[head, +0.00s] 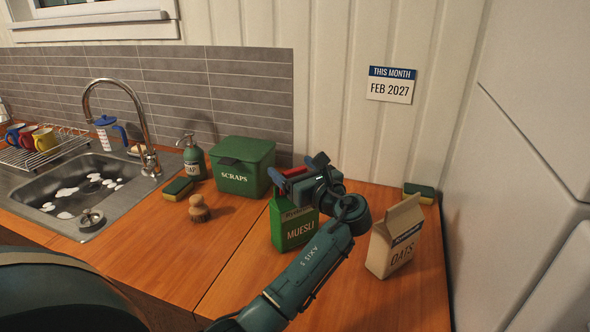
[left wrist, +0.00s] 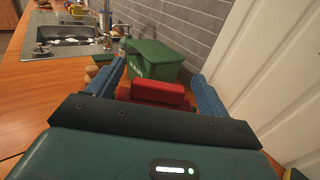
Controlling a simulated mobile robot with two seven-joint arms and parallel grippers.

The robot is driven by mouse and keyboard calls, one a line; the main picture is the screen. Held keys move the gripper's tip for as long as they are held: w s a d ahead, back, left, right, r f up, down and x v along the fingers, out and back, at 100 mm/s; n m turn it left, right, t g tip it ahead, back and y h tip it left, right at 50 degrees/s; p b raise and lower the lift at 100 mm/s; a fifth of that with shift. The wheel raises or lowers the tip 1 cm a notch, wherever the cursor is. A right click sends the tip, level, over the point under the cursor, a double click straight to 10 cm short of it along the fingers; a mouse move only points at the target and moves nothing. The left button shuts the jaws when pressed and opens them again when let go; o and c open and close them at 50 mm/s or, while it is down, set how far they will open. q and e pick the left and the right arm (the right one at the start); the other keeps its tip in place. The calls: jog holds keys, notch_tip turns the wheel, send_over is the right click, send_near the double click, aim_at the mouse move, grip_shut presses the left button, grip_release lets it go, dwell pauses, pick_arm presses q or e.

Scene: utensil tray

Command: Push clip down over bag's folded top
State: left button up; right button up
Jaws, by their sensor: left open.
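The green muesli bag (head: 294,229) stands upright on the wooden counter, its top partly hidden behind my left gripper. A red clip (head: 293,172) shows at the bag's top, just beyond the gripper. In the left wrist view the clip (left wrist: 152,94) lies between the two blue fingers. My left gripper (head: 297,170) is open above the bag, with one finger to each side of the clip; it also shows in the left wrist view (left wrist: 157,88). How far the clip sits over the fold is hidden. My right gripper is not in view.
A beige oats bag (head: 393,240) stands to the right of my left arm. A green scraps bin (head: 240,168) is behind left of the muesli. A soap bottle (head: 194,160), sponge (head: 177,189) and brush (head: 198,210) are near the sink (head: 120,208). Another sponge (head: 420,193) lies by the wall.

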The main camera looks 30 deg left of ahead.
pick_arm(q)
jog(key=b+v, duration=0.1)
jog(key=v, duration=0.4)
jog(key=shift+f, duration=0.15)
jog(key=b, duration=0.1)
send_near(297, 172)
jog(key=v, duration=0.2)
jog(key=shift+s+d, duration=0.15)
jog(key=shift+d, duration=0.05)
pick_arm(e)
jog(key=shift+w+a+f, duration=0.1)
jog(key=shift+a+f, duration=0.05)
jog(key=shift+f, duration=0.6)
